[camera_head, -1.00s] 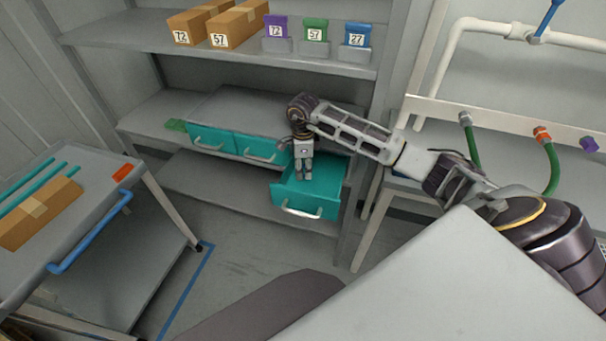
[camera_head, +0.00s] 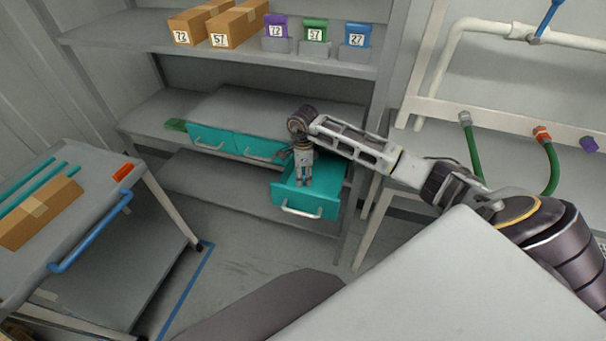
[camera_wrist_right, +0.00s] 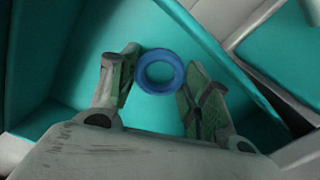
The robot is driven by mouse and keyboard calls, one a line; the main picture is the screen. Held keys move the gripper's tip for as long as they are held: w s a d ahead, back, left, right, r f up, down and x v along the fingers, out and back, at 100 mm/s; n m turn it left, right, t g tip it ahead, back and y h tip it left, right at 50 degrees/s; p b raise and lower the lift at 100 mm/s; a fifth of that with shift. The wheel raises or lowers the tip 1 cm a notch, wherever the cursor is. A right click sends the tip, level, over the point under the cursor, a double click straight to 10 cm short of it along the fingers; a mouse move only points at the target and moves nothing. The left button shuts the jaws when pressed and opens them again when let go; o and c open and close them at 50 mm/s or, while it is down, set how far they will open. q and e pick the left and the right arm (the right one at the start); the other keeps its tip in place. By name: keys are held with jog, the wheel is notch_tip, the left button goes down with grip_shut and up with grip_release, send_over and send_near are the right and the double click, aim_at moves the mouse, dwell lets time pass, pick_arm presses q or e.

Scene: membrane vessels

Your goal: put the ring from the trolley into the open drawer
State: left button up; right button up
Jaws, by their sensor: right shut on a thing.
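The open teal drawer (camera_head: 333,182) sticks out at the right end of a row of drawers under the shelf. My right gripper (camera_head: 304,182) points down into it from above. In the right wrist view, the blue ring (camera_wrist_right: 160,71) is between the fingertips of my right gripper (camera_wrist_right: 160,82), which is shut on it. Teal drawer walls and floor (camera_wrist_right: 55,80) surround the fingers there. I cannot tell whether the ring touches the floor. The ring is hidden in the head view. My left gripper is not in view.
Two shut drawers (camera_head: 213,138) are left of the open one. The trolley (camera_head: 95,175) at the left holds a cardboard box (camera_head: 40,213) and teal rods. Boxes and coloured holders stand on the upper shelf (camera_head: 230,52). A pipe rack (camera_head: 500,116) is at the right.

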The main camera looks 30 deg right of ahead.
jog(key=shift+f, duration=0.1)
jog(key=o, duration=0.7)
jog(key=shift+o, duration=0.3)
jog(key=shift+r, duration=0.55)
notch_tip(320, 180, up, 5)
jog(key=shift+f, duration=0.2)
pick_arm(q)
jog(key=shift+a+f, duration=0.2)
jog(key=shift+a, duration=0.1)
pick_arm(e)
notch_tip(320, 180, up, 7)
jog(key=shift+f, duration=0.2)
